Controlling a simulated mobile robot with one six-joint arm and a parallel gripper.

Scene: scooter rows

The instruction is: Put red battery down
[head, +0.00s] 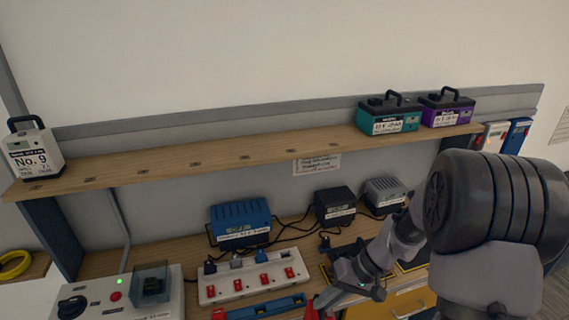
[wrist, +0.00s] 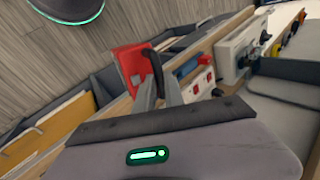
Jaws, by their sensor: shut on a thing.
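The red battery (wrist: 130,66) shows in the wrist view, with a dark handle on its right side. My gripper (wrist: 158,84) is shut on that handle, and the battery hangs tilted in the picture. In the head view my wrist (head: 358,285) reaches low over the front of the workbench. A small red patch (head: 312,309) beside it at the bottom edge looks like the battery, mostly cut off. I cannot tell whether the battery touches anything below it.
A long wooden shelf (head: 230,158) carries a white No. 9 battery (head: 31,149) at left, teal (head: 390,115) and purple (head: 447,108) batteries at right. Its middle is empty. Below stand a blue charger (head: 240,222), dark and grey chargers, a power strip (head: 252,278) and a control box (head: 120,298).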

